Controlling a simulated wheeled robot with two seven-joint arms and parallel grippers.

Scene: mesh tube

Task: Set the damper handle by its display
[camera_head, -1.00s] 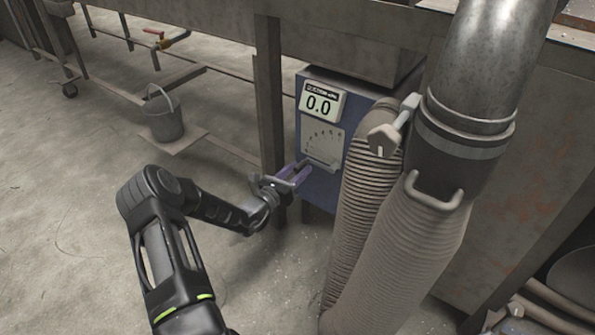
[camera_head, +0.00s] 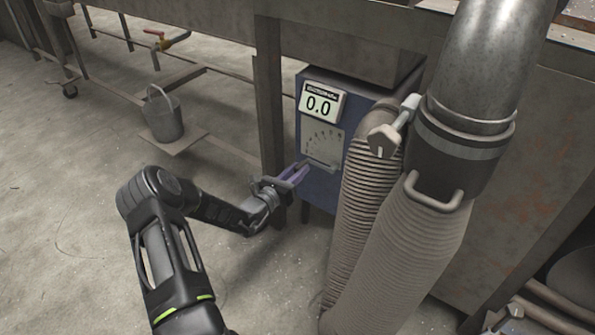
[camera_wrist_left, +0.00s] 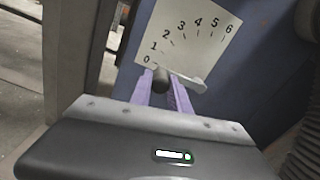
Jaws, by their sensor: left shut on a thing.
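The damper handle is a small grey lever. In the left wrist view its round dark knob (camera_wrist_left: 161,80) sits between the purple fingers of my left gripper (camera_wrist_left: 162,92), near the 0 mark. My left gripper (camera_head: 296,173) is shut on the handle at the front of the blue box (camera_head: 312,187). The white dial plate (camera_wrist_left: 188,42) has marks from 0 to 6, and it also shows in the head view (camera_head: 321,139). Above the dial, the display (camera_head: 320,104) reads 0.0. My right gripper is not in view.
Ribbed hoses (camera_head: 402,258) and a metal duct (camera_head: 484,62) stand close to the right of the box. A table leg (camera_head: 270,95) is just left of it. A bucket (camera_head: 162,117) stands farther left. The floor (camera_head: 60,230) at left is clear.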

